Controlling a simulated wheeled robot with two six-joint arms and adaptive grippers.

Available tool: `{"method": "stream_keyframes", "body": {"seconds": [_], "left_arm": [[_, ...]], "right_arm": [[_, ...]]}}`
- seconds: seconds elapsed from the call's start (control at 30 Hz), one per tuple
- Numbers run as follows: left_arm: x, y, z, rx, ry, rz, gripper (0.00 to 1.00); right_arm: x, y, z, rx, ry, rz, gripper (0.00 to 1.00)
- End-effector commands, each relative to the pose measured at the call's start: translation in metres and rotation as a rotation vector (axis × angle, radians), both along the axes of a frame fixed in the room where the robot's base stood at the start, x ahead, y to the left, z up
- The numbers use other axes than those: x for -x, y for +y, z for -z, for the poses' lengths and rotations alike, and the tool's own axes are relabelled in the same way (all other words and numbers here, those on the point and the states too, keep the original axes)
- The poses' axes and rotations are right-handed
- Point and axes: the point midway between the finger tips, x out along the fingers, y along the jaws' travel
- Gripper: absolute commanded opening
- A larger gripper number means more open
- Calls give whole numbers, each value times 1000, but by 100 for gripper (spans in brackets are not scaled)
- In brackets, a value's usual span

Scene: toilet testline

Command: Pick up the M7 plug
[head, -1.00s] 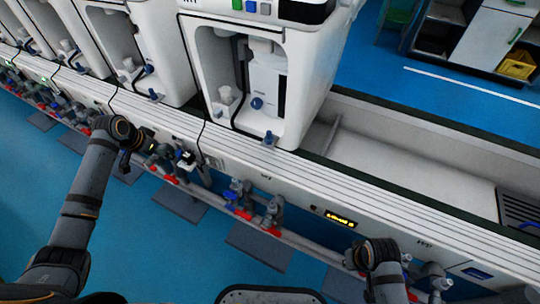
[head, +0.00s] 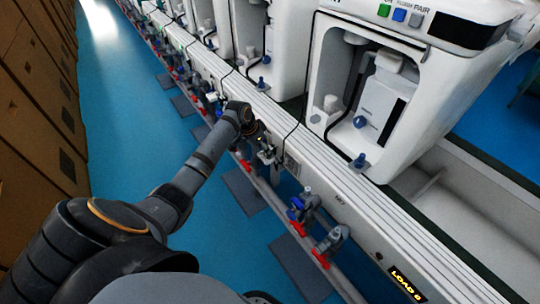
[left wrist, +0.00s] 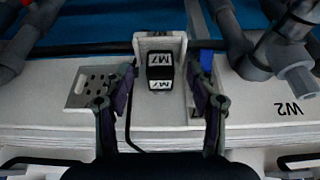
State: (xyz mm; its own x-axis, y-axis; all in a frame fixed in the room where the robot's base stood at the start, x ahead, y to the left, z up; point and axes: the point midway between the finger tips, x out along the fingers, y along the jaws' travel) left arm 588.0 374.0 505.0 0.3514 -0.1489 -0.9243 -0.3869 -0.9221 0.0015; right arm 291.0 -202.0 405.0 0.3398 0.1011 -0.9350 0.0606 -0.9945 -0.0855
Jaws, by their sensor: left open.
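The M7 plug (left wrist: 158,72) is a black block with white M7 labels, seen upside down in the left wrist view. It sits in a pale bracket (left wrist: 144,42) on the white rail. My left gripper (left wrist: 161,78) is open, with one dark finger on each side of the plug. I see no clear contact between fingers and plug. In the head view my left gripper (head: 264,148) is at the rail's front face, and I cannot make out the plug there. My right gripper is out of view.
A perforated metal plate (left wrist: 98,87) lies beside the bracket in the left wrist view. Grey pipe fittings (left wrist: 262,48) stand on the other side, near a W2 marking. White toilet test stations (head: 372,90) line the rail. Blue floor (head: 130,130) is clear at left.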

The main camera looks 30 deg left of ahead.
Motion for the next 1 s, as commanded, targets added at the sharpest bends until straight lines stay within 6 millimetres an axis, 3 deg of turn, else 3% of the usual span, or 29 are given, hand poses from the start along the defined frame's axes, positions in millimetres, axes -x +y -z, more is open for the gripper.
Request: {"method": "stream_keyframes", "body": {"seconds": [0.1,0.3,0.73,1.0], "left_arm": [[-4,-2,9,0,-1,0,58],[-4,-1,8,-1,-1,1,58],[-4,-1,8,-1,-1,1,0],[-4,-1,8,-2,-1,0,0]], "right_arm": [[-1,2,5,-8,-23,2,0],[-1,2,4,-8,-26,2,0],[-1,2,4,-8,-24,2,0],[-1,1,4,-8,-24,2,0]]}}
